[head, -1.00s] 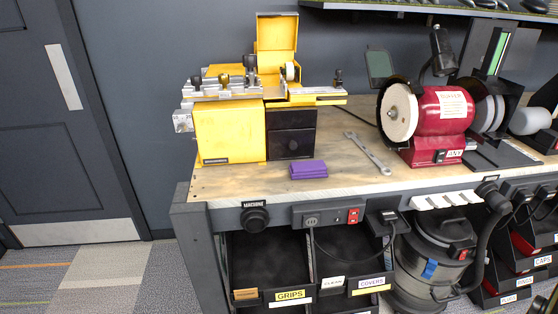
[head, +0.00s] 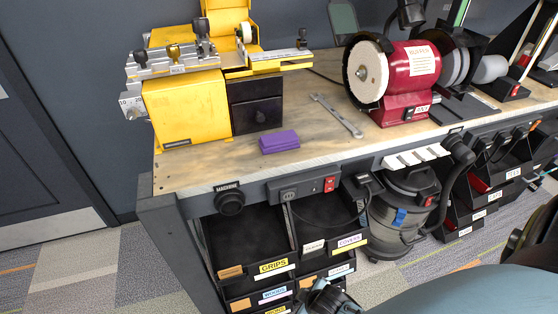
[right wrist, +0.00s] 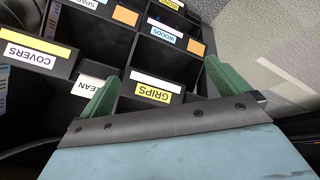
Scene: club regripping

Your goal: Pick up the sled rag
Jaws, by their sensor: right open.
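A purple folded cloth (head: 279,142), which I take to be the sled rag, lies on the wooden workbench (head: 200,180) near its front edge, in front of the yellow machine. My right gripper (head: 326,298) shows at the bottom of the head view, below bench height and in front of the bins, well apart from the cloth. In the right wrist view its two green fingers (right wrist: 160,90) are spread apart with nothing between them. The cloth is not in the right wrist view. My left gripper is not in view.
The yellow machine (head: 187,108) stands behind the cloth. A wrench (head: 338,115) and a red buffer (head: 408,72) are to its right. Below the bench are labelled open bins (head: 245,240), also in the right wrist view (right wrist: 105,35), and a vacuum (head: 400,215). The bench front is clear left of the cloth.

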